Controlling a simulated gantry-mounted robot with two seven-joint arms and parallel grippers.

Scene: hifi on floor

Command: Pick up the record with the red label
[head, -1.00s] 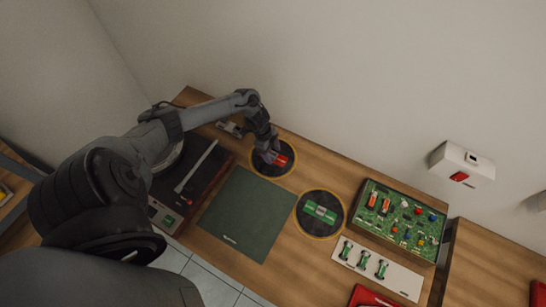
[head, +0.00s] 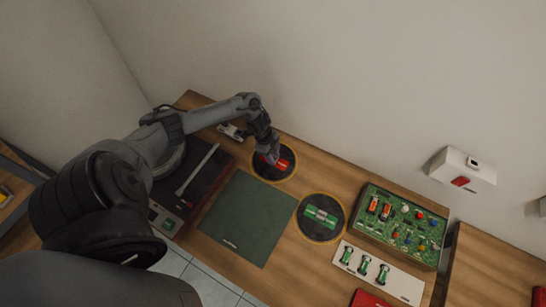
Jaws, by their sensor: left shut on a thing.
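The record with the red label (head: 287,168) lies at the back of the wooden bench, a black disc with a yellow rim and a red bar across its middle. My left gripper (head: 271,160) is over its middle, shut on the red bar at the label, and it hides part of the record. The record appears flat at bench level; I cannot tell whether it is lifted. A second record with a green label (head: 321,217) lies to the right. My right gripper is not in view.
A turntable (head: 185,185) with a pale arm stands left. A dark green mat (head: 249,218) lies in front of the records. A green circuit board (head: 402,226) and a white tray (head: 378,272) with green parts are at right. A wall box (head: 462,168) hangs behind.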

